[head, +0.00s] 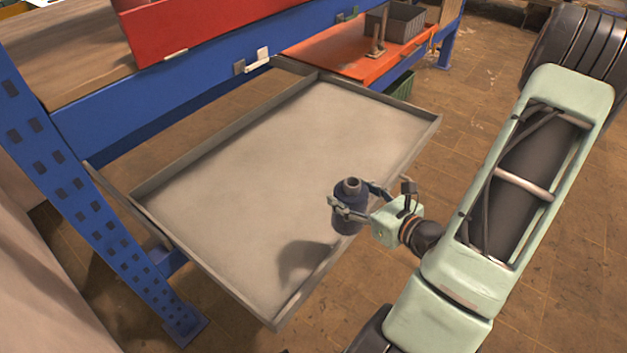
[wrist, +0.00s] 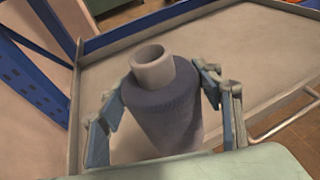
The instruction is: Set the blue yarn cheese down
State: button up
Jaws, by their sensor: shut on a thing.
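The blue yarn cheese (head: 349,217) is a dark blue cylinder with a pale hollow core at its top. My gripper (head: 350,204) is shut on it, with the fingers on its two sides. It is upright in the head view. The wrist view shows the yarn cheese (wrist: 163,107) between the fingers. It is over the near right edge of a grey metal tray shelf (head: 225,160), which is otherwise empty. A shadow lies on the tray to the left of it. I cannot tell whether its base touches the tray; it seems apart from it.
The tray has a low raised rim. A blue rack post (head: 75,165) stands at the left. Behind are a red bin (head: 190,30) on a wooden shelf, and an orange shelf (head: 345,50) with a grey crate (head: 396,23). Most of the tray surface is free.

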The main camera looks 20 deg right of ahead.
jog(key=shift+w+a+f+b, duration=0.2)
jog(key=shift+w+f+b, duration=0.55)
jog(key=shift+b, duration=0.5)
jog(key=w+a+f+b, duration=0.2)
jog(key=w+f+b, duration=0.2)
jog(key=w+f, duration=0.7)
jog(key=shift+w, duration=0.4)
jog(key=shift+f, duration=0.2)
jog(key=o, duration=1.9)
